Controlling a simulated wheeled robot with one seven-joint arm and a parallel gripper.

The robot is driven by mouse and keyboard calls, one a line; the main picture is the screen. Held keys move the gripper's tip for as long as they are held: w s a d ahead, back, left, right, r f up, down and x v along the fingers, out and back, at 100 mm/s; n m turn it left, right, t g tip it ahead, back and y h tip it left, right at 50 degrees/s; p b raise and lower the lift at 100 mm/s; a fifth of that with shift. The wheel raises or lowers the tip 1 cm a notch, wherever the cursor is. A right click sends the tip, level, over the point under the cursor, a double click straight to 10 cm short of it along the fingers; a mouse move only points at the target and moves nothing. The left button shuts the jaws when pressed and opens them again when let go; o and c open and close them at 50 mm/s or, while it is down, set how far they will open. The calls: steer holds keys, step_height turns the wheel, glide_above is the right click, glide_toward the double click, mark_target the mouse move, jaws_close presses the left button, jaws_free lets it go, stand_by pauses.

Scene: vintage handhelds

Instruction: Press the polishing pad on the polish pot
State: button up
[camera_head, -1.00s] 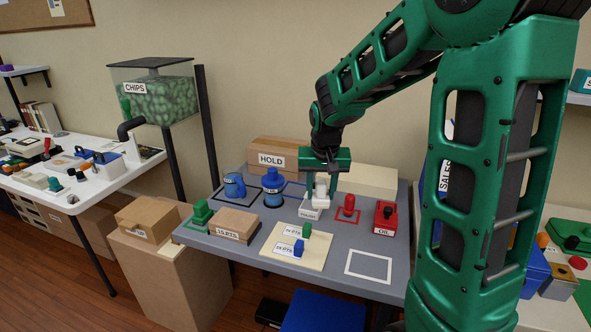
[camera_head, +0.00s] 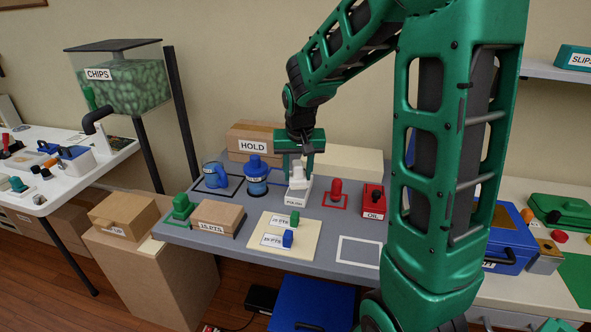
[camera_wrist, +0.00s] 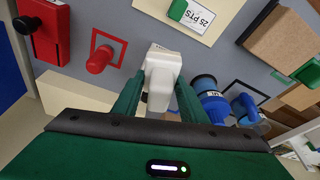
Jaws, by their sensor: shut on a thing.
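The polish pot (camera_head: 294,201) is a small white block with a POLISH label, standing on the grey table. The white polishing pad (camera_head: 298,172) is between the fingers of my gripper (camera_head: 299,164), which is shut on it. The pad is right over the pot in the head view; I cannot tell whether the two touch. In the wrist view, the fingers of my gripper (camera_wrist: 158,97) flank a white body, the pad (camera_wrist: 157,94).
A red stamp-like piece (camera_head: 336,192) and a red OIL box (camera_head: 373,201) stand to the right. A blue jar (camera_head: 257,177) and a blue mug (camera_head: 214,176) stand to the left. A cream board (camera_head: 277,246) with tags lies in front. The HOLD carton (camera_head: 253,137) stands behind.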

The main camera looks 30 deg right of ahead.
steer(key=shift+f, duration=2.25)
steer(key=shift+f, duration=0.55)
steer(key=shift+r, duration=0.15)
steer(key=shift+r, duration=3.9)
